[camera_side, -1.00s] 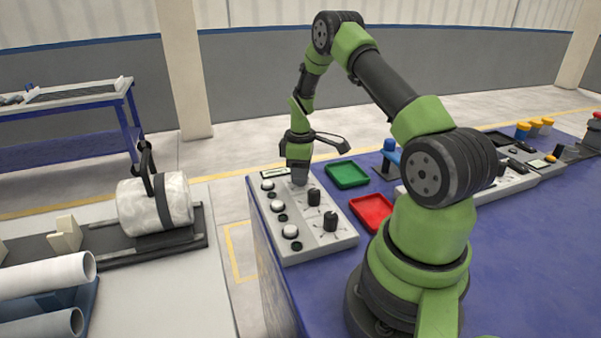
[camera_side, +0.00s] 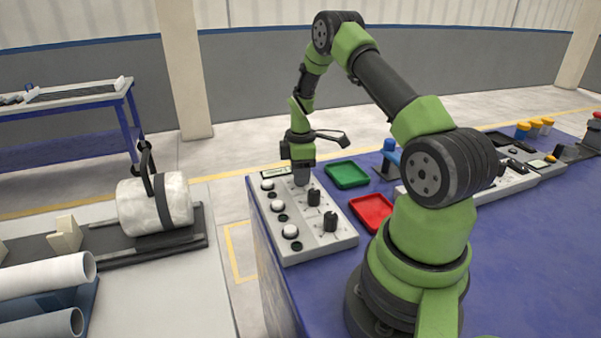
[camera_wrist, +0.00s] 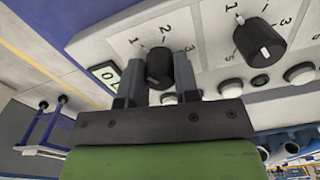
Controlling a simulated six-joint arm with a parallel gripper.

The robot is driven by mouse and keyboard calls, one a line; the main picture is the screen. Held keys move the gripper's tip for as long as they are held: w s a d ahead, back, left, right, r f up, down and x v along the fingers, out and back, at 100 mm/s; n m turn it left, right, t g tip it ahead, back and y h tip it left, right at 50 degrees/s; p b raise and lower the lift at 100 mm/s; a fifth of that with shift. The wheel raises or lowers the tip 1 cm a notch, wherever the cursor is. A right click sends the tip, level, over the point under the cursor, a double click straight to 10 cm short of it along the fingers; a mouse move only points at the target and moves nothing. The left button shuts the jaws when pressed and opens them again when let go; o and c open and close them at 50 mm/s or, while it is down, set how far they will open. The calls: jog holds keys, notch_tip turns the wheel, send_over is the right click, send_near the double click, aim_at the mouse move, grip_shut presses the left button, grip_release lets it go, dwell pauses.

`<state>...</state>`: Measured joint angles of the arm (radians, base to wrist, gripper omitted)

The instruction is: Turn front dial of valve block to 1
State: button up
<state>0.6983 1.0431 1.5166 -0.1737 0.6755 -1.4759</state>
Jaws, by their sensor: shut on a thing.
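The valve block (camera_side: 315,247) is a pale panel with a row of black dials and white round buttons, on the blue table's corner. My gripper (camera_side: 302,182) points down at the block's far end in the side view and hides the dial there. In the wrist view my gripper (camera_wrist: 158,75) is shut on this black dial (camera_wrist: 158,66), one finger on each side. Marks 1, 2 and 3 are printed around it. Its pointer is hard to make out. A neighbouring dial (camera_wrist: 260,42) stands free to the right.
A small display (camera_wrist: 105,76) sits beside the held dial; its reading is unclear. A green tray (camera_side: 347,175) and a red tray (camera_side: 371,211) lie right of the block. A white roll (camera_side: 155,206) and pipes (camera_side: 48,276) are on the left bench.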

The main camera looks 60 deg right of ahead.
jog(key=o, duration=0.9)
jog(key=shift+r, duration=0.1)
notch_tip(320, 180, up, 10)
jog(key=shift+f, duration=0.1)
jog(key=s+a+r+m+t, duration=0.1)
jog(key=a+r+m+t, duration=0.3)
jog(key=a+r, duration=1)
jog(key=s+a+r+m+t, duration=0.1)
jog(key=s+a+m, duration=0.1)
jog(key=s+a, duration=0.2)
jog(key=s+a+r+m+t+y, duration=0.1)
jog(key=s+a+m, duration=0.1)
jog(key=s+a, duration=0.2)
jog(key=s+a+r+m+t+y, duration=0.1)
jog(key=s+a+m, duration=0.2)
jog(key=s+a, duration=0.1)
jog(key=shift+s+a+r, duration=0.2)
jog(key=shift+s, duration=0.2)
